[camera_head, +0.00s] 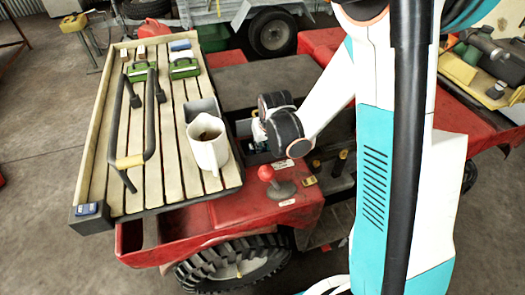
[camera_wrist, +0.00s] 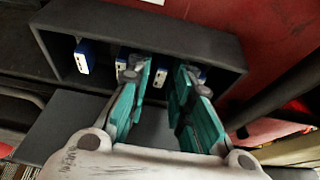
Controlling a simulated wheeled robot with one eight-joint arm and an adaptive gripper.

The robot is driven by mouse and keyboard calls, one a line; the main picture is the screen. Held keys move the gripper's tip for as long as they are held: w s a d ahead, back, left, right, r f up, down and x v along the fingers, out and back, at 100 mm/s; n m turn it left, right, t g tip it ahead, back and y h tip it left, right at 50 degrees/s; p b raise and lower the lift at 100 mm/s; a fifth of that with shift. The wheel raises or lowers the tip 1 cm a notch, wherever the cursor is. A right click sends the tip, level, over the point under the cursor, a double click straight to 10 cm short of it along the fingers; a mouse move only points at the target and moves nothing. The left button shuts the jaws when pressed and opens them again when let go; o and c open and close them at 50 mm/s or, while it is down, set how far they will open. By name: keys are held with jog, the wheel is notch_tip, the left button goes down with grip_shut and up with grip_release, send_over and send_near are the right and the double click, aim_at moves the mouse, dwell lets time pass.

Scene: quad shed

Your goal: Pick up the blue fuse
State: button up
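In the wrist view a dark open box (camera_wrist: 60,30) holds several small fuses in a row. A blue fuse with a white face (camera_wrist: 82,58) stands at the left end, clear of my fingers. Other fuses stand near the middle, partly hidden by my fingers: a pale-faced one (camera_wrist: 121,66) and one between the fingers (camera_wrist: 160,77). A blue one (camera_wrist: 201,75) shows behind the right finger. My gripper (camera_wrist: 158,80) is open, its teal fingers apart at the box opening. I cannot tell whether they touch anything. In the head view my gripper (camera_head: 257,132) is largely hidden by my wrist.
A slatted wooden rack (camera_head: 160,200) carries a white jug (camera_head: 208,148), a bent black bar with a tan grip (camera_head: 131,161) and green items (camera_head: 184,68). A red-knobbed lever (camera_head: 266,173) stands on the red quad body close to my wrist.

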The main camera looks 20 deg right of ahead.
aim_at(263, 145)
grip_shut()
dwell(0.3)
notch_tip(263, 145, up, 20)
jog(key=p, duration=0.7)
jog(key=shift+p, duration=0.35)
